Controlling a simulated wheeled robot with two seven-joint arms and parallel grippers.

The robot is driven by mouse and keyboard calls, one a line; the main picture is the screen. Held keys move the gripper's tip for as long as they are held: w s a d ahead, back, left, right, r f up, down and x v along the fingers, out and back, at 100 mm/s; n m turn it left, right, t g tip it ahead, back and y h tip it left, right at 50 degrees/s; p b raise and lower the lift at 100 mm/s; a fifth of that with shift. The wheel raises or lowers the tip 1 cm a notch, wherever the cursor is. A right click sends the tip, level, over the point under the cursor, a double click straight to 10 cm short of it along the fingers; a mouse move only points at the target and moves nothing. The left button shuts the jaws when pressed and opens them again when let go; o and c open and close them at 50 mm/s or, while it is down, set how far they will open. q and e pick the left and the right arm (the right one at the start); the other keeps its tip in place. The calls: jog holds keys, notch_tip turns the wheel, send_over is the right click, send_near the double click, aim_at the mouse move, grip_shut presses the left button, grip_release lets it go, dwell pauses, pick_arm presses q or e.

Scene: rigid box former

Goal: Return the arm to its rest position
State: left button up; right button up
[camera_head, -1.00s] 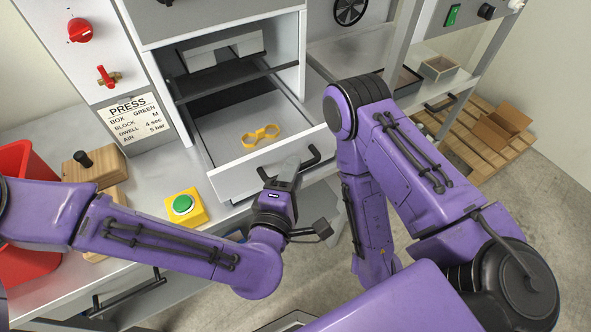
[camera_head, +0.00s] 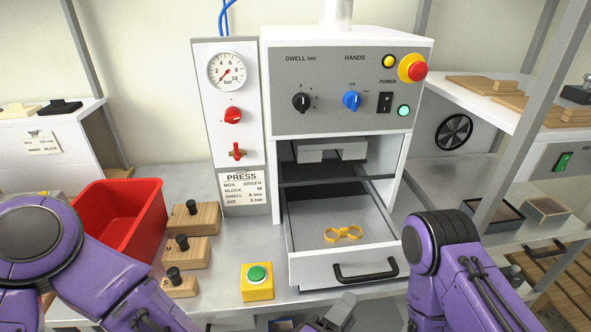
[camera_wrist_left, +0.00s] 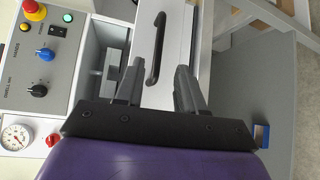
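My left arm (camera_head: 95,262) comes in from the left, and its gripper (camera_head: 335,314) shows partly at the bottom edge, in front of and below the open press drawer (camera_head: 345,277). In the left wrist view the two fingers of this gripper (camera_wrist_left: 159,88) stand apart with nothing between them. The dark drawer handle (camera_head: 365,272) shows beyond the fingers in the wrist view (camera_wrist_left: 155,48), apart from them. My right arm (camera_head: 455,268) is folded at the lower right; its gripper is out of view.
A yellow two-ring piece (camera_head: 343,234) lies in the drawer. On the bench stand a green button on a yellow box (camera_head: 257,283), wooden blocks with black knobs (camera_head: 194,216) and a red bin (camera_head: 118,217). A shelf post (camera_head: 530,125) rises at the right.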

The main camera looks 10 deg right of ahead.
pick_arm(q)
jog(key=s+a+f+m+g+y, duration=0.25)
jog(key=a+f+g+y, duration=0.4)
jog(key=a+f, duration=1.45)
jog(key=s+a+f+y, duration=0.3)
jog(key=a, duration=0.4)
jog(key=s+a+f+g+y, duration=0.1)
jog(key=s+a+f+y, duration=0.1)
jog(key=a, duration=0.5)
jog(key=s+a+f+y, duration=0.3)
jog(key=s+a+f, duration=0.1)
jog(key=a, duration=0.3)
jog(key=shift+s+a+f+m+g+y, duration=0.25)
jog(key=shift+s+m+g+y, duration=0.1)
jog(key=shift+s+m, duration=0.15)
